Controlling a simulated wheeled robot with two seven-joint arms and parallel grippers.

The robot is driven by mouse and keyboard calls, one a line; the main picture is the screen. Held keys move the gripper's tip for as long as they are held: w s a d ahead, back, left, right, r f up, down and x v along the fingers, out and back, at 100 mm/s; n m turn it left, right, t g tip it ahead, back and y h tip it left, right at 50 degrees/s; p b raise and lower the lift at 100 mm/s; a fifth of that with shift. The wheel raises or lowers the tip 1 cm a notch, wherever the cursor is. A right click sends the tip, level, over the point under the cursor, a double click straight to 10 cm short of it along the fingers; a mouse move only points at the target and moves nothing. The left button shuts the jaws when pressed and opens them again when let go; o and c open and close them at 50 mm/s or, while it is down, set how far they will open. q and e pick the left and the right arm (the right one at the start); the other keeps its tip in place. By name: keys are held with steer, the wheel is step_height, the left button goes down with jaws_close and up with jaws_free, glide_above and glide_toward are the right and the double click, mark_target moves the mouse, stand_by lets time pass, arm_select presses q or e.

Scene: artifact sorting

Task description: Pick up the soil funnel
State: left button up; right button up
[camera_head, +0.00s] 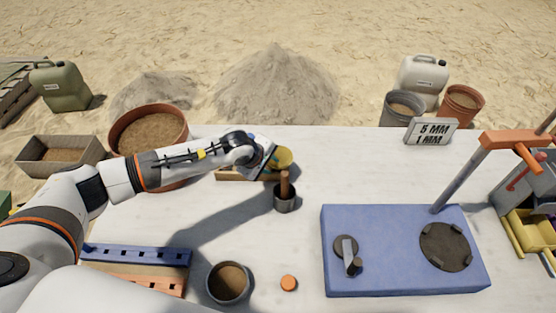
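My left arm reaches in from the left, and my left gripper (267,156) is over the back middle of the white table. It is beside a yellow rounded thing (284,157), which may be the soil funnel; its shape is partly hidden by the gripper. The yellow thing is above or at the right end of a shallow wooden tray (232,176). The fingers are small and seen from behind, so I cannot tell whether they are open or shut on it. My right gripper is not in view.
A dark cup with a wooden-handled tool (285,200) stands just in front of the gripper. A soil pot (228,283), an orange disc (289,283) and a blue platform (400,285) are nearer. A sign (431,131) stands back right. The table between is clear.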

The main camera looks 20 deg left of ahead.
arm_select(q)
steer(key=shift+w+d+f, duration=0.1)
steer(key=shift+w+f, duration=0.2)
steer(key=shift+f, duration=0.2)
jaws_close()
steer(key=shift+r, duration=0.15)
